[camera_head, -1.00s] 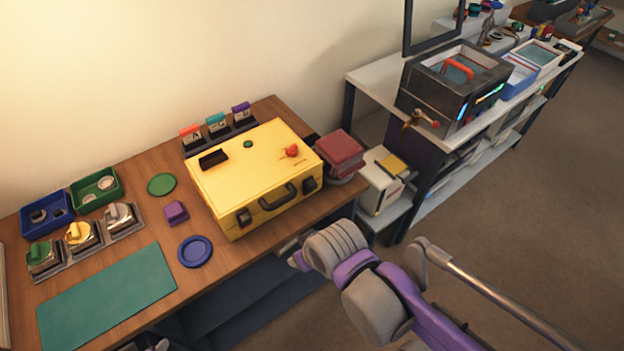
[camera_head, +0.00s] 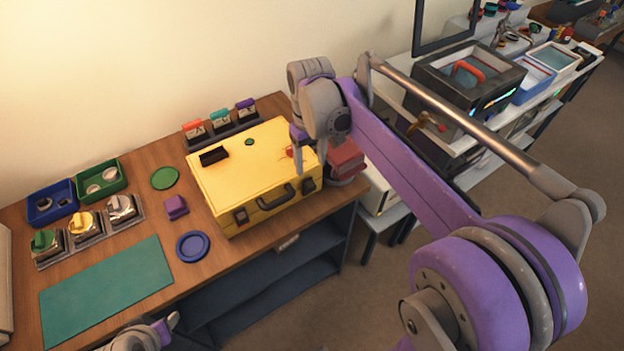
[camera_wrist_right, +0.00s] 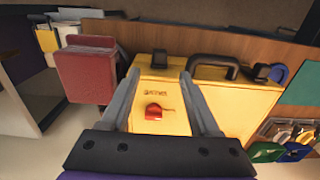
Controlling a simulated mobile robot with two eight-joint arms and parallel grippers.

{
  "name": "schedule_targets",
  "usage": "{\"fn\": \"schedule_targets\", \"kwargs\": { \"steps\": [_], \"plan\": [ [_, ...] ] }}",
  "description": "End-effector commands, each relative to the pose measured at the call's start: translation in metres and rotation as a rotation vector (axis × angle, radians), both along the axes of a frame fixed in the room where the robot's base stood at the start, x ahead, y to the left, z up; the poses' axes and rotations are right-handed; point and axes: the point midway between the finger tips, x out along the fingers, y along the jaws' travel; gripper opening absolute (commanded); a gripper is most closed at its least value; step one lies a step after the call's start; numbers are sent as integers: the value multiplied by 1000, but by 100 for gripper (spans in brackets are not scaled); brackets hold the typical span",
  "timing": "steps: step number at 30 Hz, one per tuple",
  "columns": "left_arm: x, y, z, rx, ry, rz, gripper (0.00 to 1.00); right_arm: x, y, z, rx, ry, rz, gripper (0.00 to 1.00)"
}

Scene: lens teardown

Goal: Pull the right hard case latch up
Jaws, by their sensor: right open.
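The yellow hard case (camera_head: 245,165) lies closed on the wooden table, with a dark handle on its front. Its right latch (camera_head: 308,186) is a dark block on the front's right end; it also shows in the wrist view (camera_wrist_right: 159,58), between and just beyond my fingertips. The left latch (camera_head: 240,216) is at the other end. My right gripper (camera_head: 299,160) is open and empty, pointing down over the right part of the case, with the red mark on the lid (camera_wrist_right: 153,111) between its fingers. My left gripper (camera_head: 166,329) is at the bottom edge, its opening unclear.
Red books (camera_head: 345,160) stand close to the case's right side. A blue round dish (camera_head: 193,247), a purple block (camera_head: 176,207) and a green mat (camera_head: 107,290) lie left of the case. Labelled holders (camera_head: 220,122) stand behind it.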

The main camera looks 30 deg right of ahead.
Motion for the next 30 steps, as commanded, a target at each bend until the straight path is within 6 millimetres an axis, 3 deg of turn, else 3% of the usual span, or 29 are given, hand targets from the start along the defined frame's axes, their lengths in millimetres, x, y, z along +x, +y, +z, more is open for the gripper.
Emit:
{"fn": "schedule_targets", "kwargs": {
  "steps": [6,12,24,26,30],
  "plan": [
    [-2,0,-5,0,3,0,50,0,0,-45,0,0,0,62],
    [-2,0,-7,0,4,0,50,0,0,-71,0,-1,0,62],
    [-2,0,-7,0,5,0,50,0,0,-80,0,-1,0,62],
    [-2,0,-7,0,5,0,50,0,0,-80,0,-1,0,55],
    [-2,0,-7,0,5,0,50,0,0,-80,0,-1,0,30]
  ]
}}
